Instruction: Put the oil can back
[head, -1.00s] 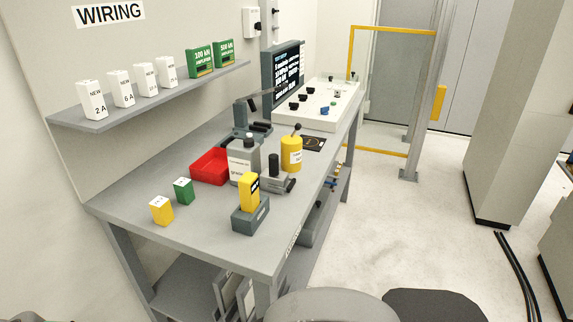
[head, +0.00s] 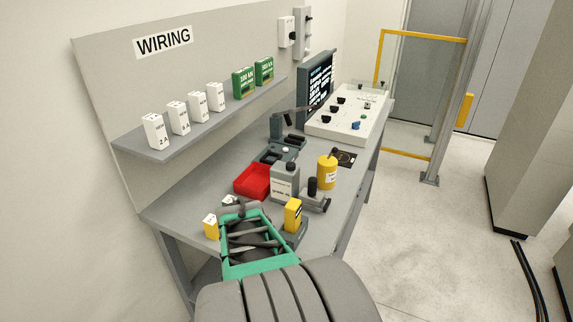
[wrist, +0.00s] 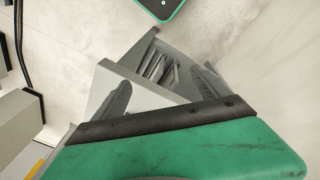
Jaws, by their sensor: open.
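A yellow can (head: 327,173) with a pale label and dark top stands upright on the grey workbench, towards its right edge; it looks most like the oil can.
Near my gripper are a red bin (head: 253,181), a yellow block (head: 211,227), and a yellow tester in a grey holder (head: 293,215). A dark clamp-like device (head: 314,195) stands close before the can. A white control panel (head: 347,122) and screen are behind.

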